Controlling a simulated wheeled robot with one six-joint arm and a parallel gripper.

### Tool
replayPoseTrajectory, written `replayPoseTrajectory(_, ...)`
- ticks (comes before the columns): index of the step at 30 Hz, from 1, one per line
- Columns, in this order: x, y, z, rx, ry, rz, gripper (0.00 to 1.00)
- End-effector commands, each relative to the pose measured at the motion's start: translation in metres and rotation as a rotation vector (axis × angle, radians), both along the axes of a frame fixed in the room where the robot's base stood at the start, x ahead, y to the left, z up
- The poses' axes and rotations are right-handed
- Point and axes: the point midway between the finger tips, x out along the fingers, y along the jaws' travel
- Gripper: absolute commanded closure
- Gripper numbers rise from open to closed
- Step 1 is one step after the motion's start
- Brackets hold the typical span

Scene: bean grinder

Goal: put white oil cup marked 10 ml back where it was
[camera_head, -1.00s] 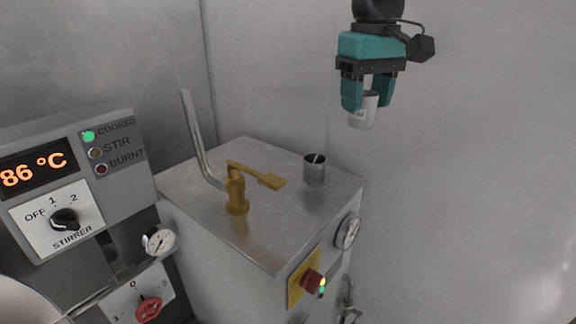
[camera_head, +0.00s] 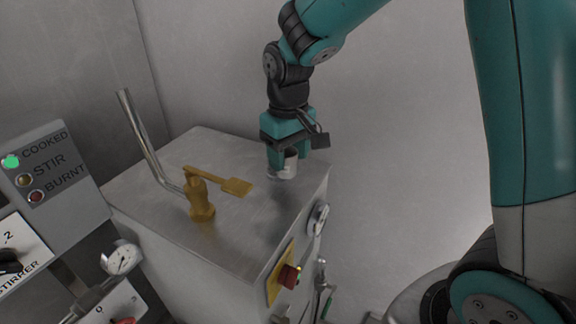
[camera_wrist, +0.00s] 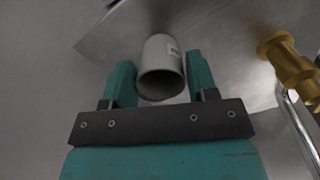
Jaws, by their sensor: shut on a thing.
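The white cup (camera_head: 288,171) is between the fingers of my gripper (camera_head: 289,160), which is shut on it. It sits low over the right part of the steel machine top (camera_head: 245,214). In the wrist view the cup (camera_wrist: 160,50) lies between both teal fingers, its dark open mouth towards the camera. Part of a dark label mark shows on its side, too cut off to read. I cannot tell whether the cup touches the top. The small steel cup seen there earlier is not distinct now and may be hidden behind the gripper and white cup.
A brass fitting with a flat lever (camera_head: 202,198) and a bent steel pipe (camera_head: 150,140) stand left of my gripper. A red knob (camera_head: 290,276) and a gauge (camera_head: 318,219) are on the machine's side. A control panel (camera_head: 45,190) stands at left. The front of the top is clear.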

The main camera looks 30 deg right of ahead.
Motion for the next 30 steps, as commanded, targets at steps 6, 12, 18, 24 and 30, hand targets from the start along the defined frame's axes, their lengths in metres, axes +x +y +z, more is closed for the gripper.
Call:
replayPoseTrajectory(6,-0.001,0.000,-0.029,-0.001,0.005,0.000,0.69)
replayPoseTrajectory(12,0.000,0.000,-0.044,0.000,0.000,0.000,0.69)
replayPoseTrajectory(18,0.000,0.000,-0.045,0.000,0.000,0.000,0.69)
replayPoseTrajectory(24,0.000,0.000,-0.047,0.000,0.000,0.000,0.26)
replayPoseTrajectory(30,0.000,0.000,-0.047,0.000,0.000,0.000,0.21)
